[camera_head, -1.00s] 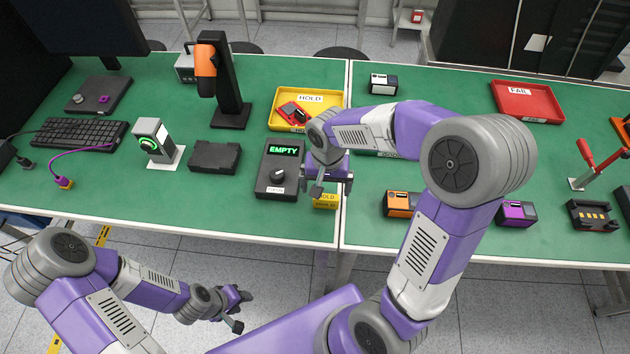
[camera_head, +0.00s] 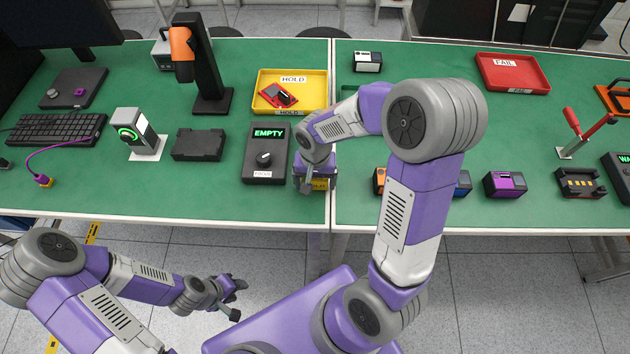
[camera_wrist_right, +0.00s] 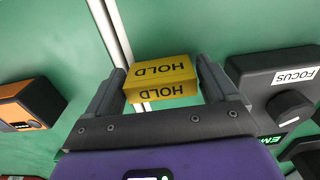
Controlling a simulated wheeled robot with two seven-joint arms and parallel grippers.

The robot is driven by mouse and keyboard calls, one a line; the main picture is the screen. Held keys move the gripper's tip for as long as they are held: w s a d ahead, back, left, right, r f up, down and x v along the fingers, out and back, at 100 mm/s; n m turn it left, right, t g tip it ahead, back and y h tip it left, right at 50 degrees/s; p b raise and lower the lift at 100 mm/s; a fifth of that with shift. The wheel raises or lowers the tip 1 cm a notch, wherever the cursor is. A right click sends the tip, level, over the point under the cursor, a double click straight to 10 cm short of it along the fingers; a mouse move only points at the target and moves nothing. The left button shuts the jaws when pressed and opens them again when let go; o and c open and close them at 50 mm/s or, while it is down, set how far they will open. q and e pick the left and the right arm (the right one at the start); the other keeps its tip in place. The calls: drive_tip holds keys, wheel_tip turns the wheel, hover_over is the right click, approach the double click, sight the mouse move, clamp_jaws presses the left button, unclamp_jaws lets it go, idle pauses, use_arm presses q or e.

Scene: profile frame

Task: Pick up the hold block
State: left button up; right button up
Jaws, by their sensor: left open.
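The yellow hold block (camera_wrist_right: 161,72), marked HOLD on two faces, sits between the fingertips of my right gripper (camera_wrist_right: 160,78) in the right wrist view. The fingers lie close along both its sides; whether they press on it cannot be told. My left gripper (camera_head: 232,297) is open and empty, low in front of the table.
A black box with an EMPTY display and knob (camera_head: 266,155) stands just left of the right gripper. A yellow HOLD tray (camera_head: 318,77) with a red and black item lies behind. Orange, blue and purple (camera_head: 505,184) blocks are to the right. A seam (camera_head: 331,70) divides the table.

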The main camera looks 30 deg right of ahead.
drive_tip(key=c, duration=0.6)
drive_tip(key=shift+r, duration=0.1)
drive_tip(key=shift+c, duration=0.2)
wheel_tip(320, 180, up, 10)
drive_tip(key=shift+f+p, duration=0.1)
drive_tip(key=shift+p, duration=1.05)
